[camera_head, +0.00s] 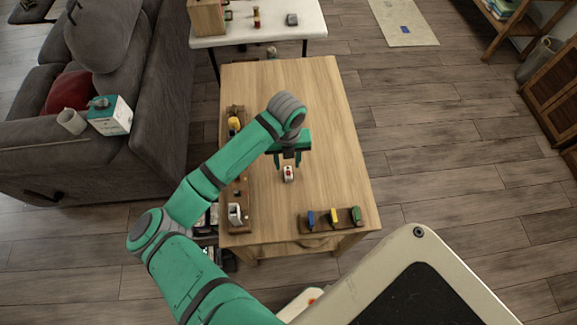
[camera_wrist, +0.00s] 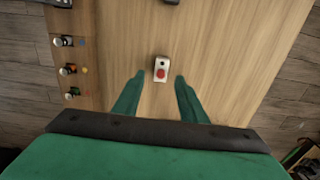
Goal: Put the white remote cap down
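A small white block with a red round button, which I take for the white remote cap (camera_head: 288,176), is on the wooden table (camera_head: 320,120), near its middle. It also shows in the wrist view (camera_wrist: 161,63), just beyond and between my fingertips. My gripper (camera_head: 289,163) points down over the table right at the white piece. Its two green fingers are apart, with a gap on each side of the white piece, so it is not gripped. I cannot tell the exact height of the fingertips above the table.
A wooden rack with small items (camera_head: 237,190) runs along the table's left edge. A wooden tray (camera_head: 322,226) with blue, yellow and green pieces lies at the near right. A white table (camera_head: 290,35) stands behind, a grey sofa (camera_head: 120,170) at left. The table's right side is clear.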

